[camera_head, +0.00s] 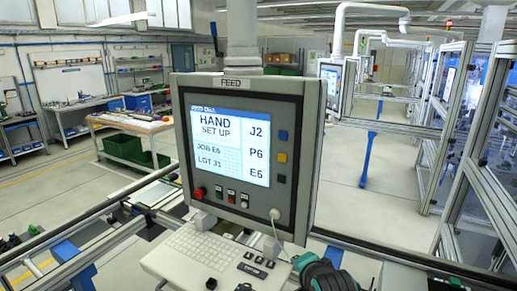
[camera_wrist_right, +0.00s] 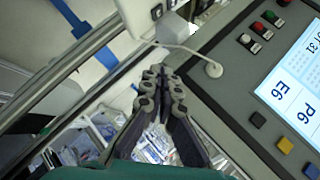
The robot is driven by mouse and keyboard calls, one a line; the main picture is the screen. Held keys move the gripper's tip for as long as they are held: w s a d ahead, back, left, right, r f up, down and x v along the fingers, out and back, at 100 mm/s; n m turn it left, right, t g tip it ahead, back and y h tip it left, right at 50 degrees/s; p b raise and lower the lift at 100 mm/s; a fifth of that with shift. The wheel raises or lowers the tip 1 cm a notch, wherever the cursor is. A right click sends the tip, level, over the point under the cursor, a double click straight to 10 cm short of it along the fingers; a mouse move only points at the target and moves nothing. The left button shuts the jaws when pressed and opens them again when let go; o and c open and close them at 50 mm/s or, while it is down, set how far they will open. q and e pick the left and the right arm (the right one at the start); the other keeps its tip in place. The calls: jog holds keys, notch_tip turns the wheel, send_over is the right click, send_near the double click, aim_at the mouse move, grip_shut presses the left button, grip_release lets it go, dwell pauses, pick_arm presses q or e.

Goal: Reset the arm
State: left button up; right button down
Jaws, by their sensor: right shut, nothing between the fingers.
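My right gripper (camera_wrist_right: 163,78) is shut and empty in the right wrist view, its dark fingertips together beside the lower edge of the grey control panel (camera_wrist_right: 222,88). In the head view only part of my teal and dark right wrist shows at the bottom, right of the keyboard. The panel (camera_head: 300,170) stands upright in the middle, labelled FEED. Its screen (camera_head: 229,140) reads HAND SET UP, JOB E6, LOT 31, with J2, P6 and E6 at the side. My left gripper is not in view.
A white keyboard shelf (camera_head: 190,262) juts out below the panel, and a cable (camera_head: 274,222) hangs from the panel near my right wrist. A metal rail (camera_head: 400,258) runs behind. Aluminium frames (camera_head: 480,140) stand at the right; open floor (camera_head: 395,190) lies beyond the rail.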

pick_arm(q)
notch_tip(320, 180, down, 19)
jog(key=b, duration=1.6)
jog(key=shift+b, duration=0.35)
pick_arm(e)
jog(key=s+d+f+n+g, duration=0.1)
jog(key=s+f+n, duration=0.3)
jog(key=f, duration=0.6)
jog(key=s+d+f+n+g, duration=0.1)
jog(key=s+d+f+n, duration=0.2)
jog(key=s+f, duration=0.5)
jog(key=s+d+f+n+g+h, duration=0.1)
jog(key=s+f+n, duration=0.4)
jog(key=f, duration=0.7)
jog(key=shift+s+d+g, duration=0.4)
jog(key=shift+d, duration=0.5)
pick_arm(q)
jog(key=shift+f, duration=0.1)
